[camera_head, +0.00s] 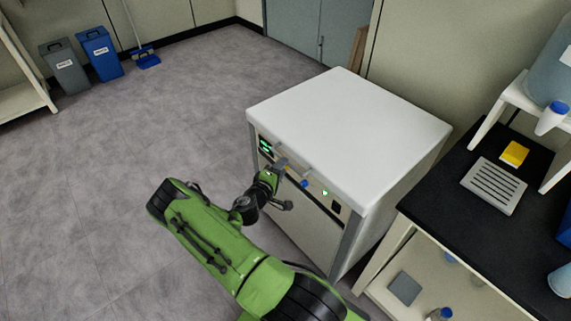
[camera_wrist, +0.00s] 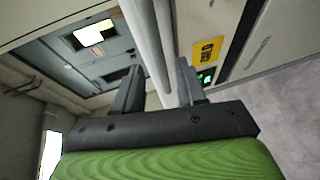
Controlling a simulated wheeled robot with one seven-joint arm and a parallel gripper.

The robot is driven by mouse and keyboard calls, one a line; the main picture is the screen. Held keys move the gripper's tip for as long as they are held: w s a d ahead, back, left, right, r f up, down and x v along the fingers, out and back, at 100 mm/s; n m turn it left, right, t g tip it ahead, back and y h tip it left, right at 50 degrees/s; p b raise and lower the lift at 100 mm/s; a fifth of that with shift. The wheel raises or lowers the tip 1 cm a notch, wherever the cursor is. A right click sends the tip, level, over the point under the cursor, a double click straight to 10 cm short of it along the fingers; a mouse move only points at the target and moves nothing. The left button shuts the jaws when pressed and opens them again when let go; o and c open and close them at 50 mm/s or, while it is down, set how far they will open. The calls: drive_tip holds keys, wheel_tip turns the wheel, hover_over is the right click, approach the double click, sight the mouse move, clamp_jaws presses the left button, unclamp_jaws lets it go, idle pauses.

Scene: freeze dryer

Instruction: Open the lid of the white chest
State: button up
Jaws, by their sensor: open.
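The white chest (camera_head: 340,125) stands on the floor, and its white lid (camera_head: 350,118) is down on the body. Its front panel holds a green display (camera_head: 265,146), which also shows in the wrist view (camera_wrist: 206,77). My gripper (camera_head: 280,166) is at the front panel, just under the lid's front edge. In the wrist view my gripper (camera_wrist: 158,82) is open, and a pale bar (camera_wrist: 150,45) runs between its two fingers. I cannot tell whether the fingers touch the bar. The gripper partly hides the front of the chest in the head view.
A black-topped bench (camera_head: 440,205) with a grey slotted tray (camera_head: 494,186) and a yellow box (camera_head: 515,153) stands close on the right. Grey (camera_head: 65,66) and blue (camera_head: 99,53) bins stand at the far left. The floor left of the chest is clear.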

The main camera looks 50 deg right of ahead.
drive_tip(key=x, duration=0.4)
drive_tip(key=shift+d, duration=0.25)
drive_tip(key=shift+f, duration=0.1)
clamp_jaws()
